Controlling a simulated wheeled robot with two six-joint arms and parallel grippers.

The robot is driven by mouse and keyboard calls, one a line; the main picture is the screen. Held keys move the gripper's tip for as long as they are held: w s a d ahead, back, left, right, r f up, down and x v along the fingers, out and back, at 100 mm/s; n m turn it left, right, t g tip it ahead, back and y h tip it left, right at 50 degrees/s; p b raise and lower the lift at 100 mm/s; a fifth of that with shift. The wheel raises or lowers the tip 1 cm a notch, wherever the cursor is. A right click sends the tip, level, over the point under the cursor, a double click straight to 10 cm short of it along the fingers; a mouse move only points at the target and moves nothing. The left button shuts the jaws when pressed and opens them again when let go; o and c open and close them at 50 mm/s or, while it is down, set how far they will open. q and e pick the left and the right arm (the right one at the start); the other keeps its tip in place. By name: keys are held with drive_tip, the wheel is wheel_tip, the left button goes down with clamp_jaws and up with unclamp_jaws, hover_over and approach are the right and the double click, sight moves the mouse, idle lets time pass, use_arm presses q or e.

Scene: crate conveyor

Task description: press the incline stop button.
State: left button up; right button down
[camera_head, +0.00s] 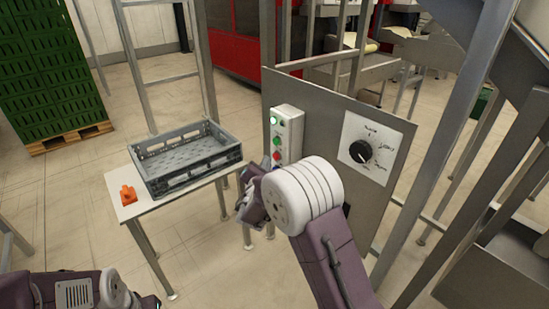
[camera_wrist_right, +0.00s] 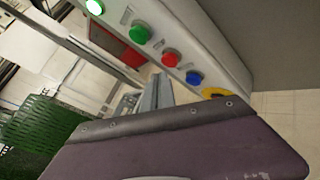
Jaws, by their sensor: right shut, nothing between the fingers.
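A light grey button box (camera_head: 289,125) is fixed to the left edge of a grey metal panel. It carries a lit green lamp (camera_head: 274,120), a green button (camera_head: 277,141) and a red button (camera_head: 277,155). The right wrist view shows the red button (camera_wrist_right: 171,59) between a green button (camera_wrist_right: 139,34) and a blue button (camera_wrist_right: 194,77); the labels are too small to read. My right gripper (camera_head: 266,163) is shut and empty, close in front of the box's lower part. Contact with a button cannot be made out. Only part of my left arm shows at the bottom left.
A panel with a black rotary knob (camera_head: 361,151) is right of the box. A grey crate (camera_head: 190,178) and an orange object (camera_head: 128,195) are on a small table (camera_head: 155,208) at left. Metal posts stand at right. Green crates (camera_head: 50,75) are stacked at the back left.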

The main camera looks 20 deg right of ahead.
drive_tip(key=shift+w+d+b, duration=0.1)
drive_tip(key=shift+d+b, duration=0.25)
drive_tip(key=shift+d, duration=0.05)
drive_tip(key=shift+w+d+b, duration=0.15)
drive_tip(key=shift+d+b, duration=0.25)
drive_tip(key=shift+d, duration=0.05)
idle(0.6)
drive_tip(key=shift+a, duration=0.15)
drive_tip(key=shift+s+a, duration=0.3)
drive_tip(key=shift+a, duration=0.35)
drive_tip(key=shift+a, duration=0.1)
drive_tip(key=shift+s+a+b, duration=0.15)
drive_tip(key=shift+s+a, duration=0.15)
drive_tip(key=shift+a, duration=0.45)
drive_tip(key=shift+s+a+b, duration=0.1)
drive_tip(key=shift+s+a, duration=0.15)
drive_tip(key=shift+a, duration=0.5)
drive_tip(key=shift+s+a+b, duration=0.15)
drive_tip(key=shift+s+a, duration=0.15)
drive_tip(key=shift+a, duration=0.45)
